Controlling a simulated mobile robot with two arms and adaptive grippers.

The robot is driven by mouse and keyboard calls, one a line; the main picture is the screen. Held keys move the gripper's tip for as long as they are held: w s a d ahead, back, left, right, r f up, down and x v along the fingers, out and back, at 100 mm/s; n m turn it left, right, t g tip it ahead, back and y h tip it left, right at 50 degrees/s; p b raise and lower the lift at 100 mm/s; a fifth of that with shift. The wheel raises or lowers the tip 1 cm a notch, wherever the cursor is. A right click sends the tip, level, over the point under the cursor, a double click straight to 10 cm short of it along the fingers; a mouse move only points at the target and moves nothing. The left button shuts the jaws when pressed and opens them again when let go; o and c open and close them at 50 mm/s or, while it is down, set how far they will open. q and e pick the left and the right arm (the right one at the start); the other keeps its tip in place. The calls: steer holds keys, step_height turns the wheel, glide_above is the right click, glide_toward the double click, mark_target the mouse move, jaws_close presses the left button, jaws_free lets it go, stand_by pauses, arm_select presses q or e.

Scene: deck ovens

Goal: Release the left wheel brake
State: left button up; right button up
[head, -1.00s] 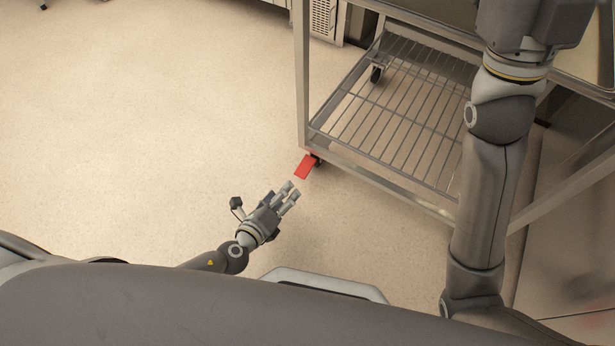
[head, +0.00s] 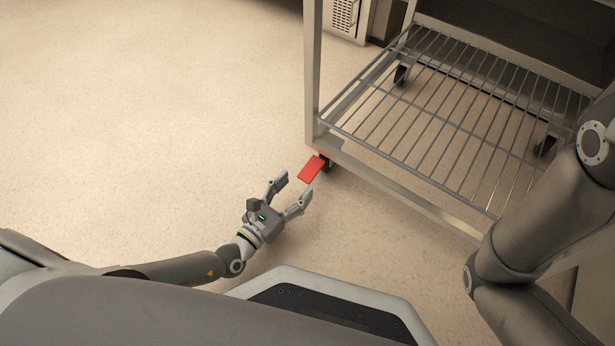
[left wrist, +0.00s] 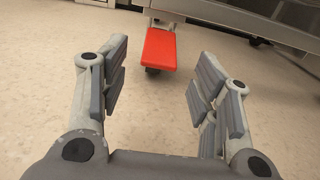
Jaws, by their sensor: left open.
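The red brake pedal (head: 311,169) sticks out from the caster wheel (head: 327,164) at the near left corner of the metal rack. In the left wrist view the red pedal (left wrist: 159,49) lies ahead, between the lines of the two fingers, with a dark wheel partly hidden beneath it. My left gripper (head: 293,189) is open and empty, low over the floor, just short of the pedal and apart from it. Its spread fingers (left wrist: 160,82) also show in the left wrist view. My right arm crosses the right of the head view; its gripper is out of frame.
The rack's wire shelf (head: 440,95) and its left upright post (head: 313,75) stand close beyond the pedal. Another caster (head: 401,74) is at the back. The floor (head: 150,120) to the left is clear.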

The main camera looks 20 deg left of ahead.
mark_target(305, 176)
arm_select(q)
steer(key=b+x, duration=0.1)
steer(key=x, duration=0.4)
steer(key=shift+w+d+b, duration=0.15)
steer(key=shift+w+b, duration=0.2)
steer(key=shift+b, duration=0.05)
jaws_close()
